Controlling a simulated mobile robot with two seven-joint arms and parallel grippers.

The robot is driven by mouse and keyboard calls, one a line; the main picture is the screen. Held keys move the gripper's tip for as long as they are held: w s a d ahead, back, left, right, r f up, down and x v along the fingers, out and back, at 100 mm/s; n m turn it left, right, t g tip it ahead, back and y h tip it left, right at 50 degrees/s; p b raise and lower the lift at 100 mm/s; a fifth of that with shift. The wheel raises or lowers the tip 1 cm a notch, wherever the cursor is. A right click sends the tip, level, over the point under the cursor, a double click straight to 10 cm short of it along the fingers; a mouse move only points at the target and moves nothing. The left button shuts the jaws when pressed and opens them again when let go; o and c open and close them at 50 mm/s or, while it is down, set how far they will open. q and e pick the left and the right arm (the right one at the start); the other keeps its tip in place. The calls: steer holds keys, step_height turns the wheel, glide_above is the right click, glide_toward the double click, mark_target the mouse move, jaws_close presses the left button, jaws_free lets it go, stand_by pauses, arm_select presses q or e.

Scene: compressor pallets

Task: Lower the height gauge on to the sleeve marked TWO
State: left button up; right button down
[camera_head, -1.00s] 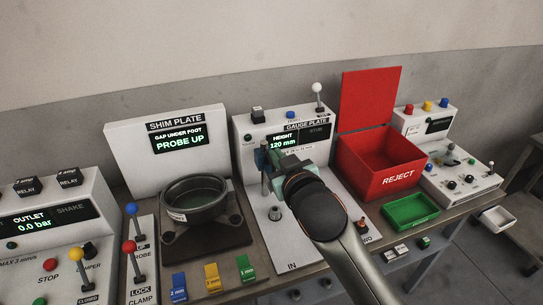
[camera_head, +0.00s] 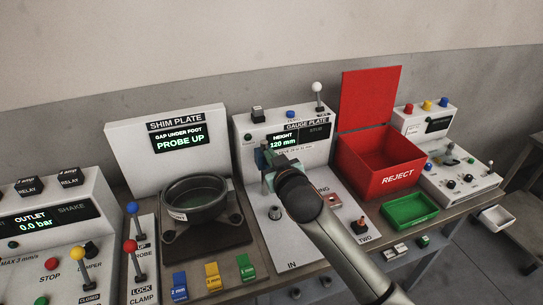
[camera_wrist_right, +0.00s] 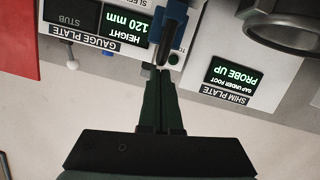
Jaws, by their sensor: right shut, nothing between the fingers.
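My right gripper (camera_head: 268,168) is over the gauge plate (camera_head: 288,236), with its fingers shut and nothing seen between them. The height gauge, with a blue part (camera_head: 261,157), stands right beside the fingertips. In the right wrist view the shut fingers (camera_wrist_right: 162,76) point at the dark gauge part (camera_wrist_right: 173,32); I cannot tell whether they touch. The gauge display (camera_head: 284,141) reads 120 mm. A dark part with an orange top (camera_head: 360,226) stands by the label TWO. A small grey cylinder (camera_head: 275,212) stands near the IN label. My left gripper is not in view.
The shim plate station with a dark ring (camera_head: 194,198) is to the left; its display reads PROBE UP. The red REJECT box (camera_head: 385,178) and a green tray (camera_head: 410,211) are to the right. Coloured shim blocks (camera_head: 212,275) line the front edge.

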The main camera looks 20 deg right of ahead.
arm_select(q)
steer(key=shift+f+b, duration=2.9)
steer(key=shift+b, duration=0.1)
arm_select(e)
steer(key=shift+s+f, duration=0.2)
steer(key=shift+f, duration=5.55)
steer(key=r+p, duration=0.1)
steer(key=r, duration=0.1)
steer(key=r+p, duration=0.2)
steer(key=a+r+p, duration=0.1)
steer(key=r, duration=0.1)
steer(key=shift+s+r+p, duration=0.1)
steer(key=shift+p, duration=0.2)
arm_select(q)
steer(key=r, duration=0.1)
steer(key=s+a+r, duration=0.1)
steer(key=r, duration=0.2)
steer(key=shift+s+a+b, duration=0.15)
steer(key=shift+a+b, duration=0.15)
arm_select(e)
steer(key=v, duration=0.9)
steer(key=shift+s, duration=0.25)
